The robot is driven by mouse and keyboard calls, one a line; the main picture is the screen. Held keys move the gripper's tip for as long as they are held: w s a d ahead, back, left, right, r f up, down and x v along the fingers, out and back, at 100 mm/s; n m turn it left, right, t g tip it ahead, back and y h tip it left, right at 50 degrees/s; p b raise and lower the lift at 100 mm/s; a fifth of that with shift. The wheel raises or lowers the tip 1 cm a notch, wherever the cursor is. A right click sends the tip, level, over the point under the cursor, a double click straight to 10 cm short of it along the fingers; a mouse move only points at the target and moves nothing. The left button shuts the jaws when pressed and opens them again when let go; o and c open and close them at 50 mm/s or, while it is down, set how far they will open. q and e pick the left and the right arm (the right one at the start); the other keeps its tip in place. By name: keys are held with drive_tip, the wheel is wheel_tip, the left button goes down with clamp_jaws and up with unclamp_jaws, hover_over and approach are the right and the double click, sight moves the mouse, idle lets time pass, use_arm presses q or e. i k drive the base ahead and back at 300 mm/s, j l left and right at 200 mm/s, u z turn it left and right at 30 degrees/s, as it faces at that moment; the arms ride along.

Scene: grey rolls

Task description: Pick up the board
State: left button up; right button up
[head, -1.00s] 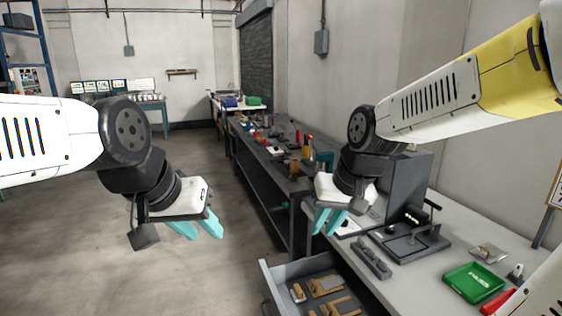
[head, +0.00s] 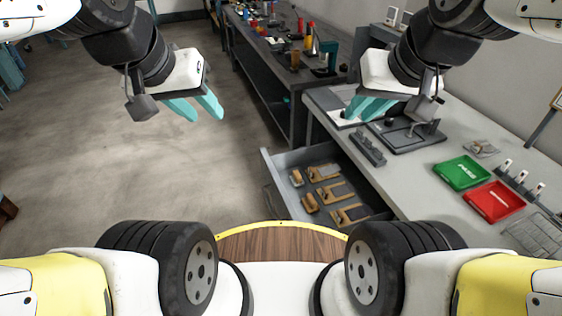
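No thing in view is plainly a board. A pale flat piece (head: 341,117) lies on the bench by a dark fixture (head: 405,133), partly hidden by my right gripper; I cannot tell whether it is the board. A small greyish item (head: 481,149) lies behind the green tray, too small to name. My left gripper (head: 202,108) hangs above the floor, left of the benches, its turquoise fingers apart and empty. My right gripper (head: 362,110) is in front of the pale piece in the picture, its fingers slightly apart with nothing seen between them.
A green tray (head: 461,172) and a red tray (head: 494,203) stand on the grey bench (head: 415,185). An open drawer (head: 285,157) with several brown pieces juts out at the bench's left. A dark bench (head: 262,75) with tools stands behind.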

sight(320, 173)
drive_tip(key=j+z, duration=1.35)
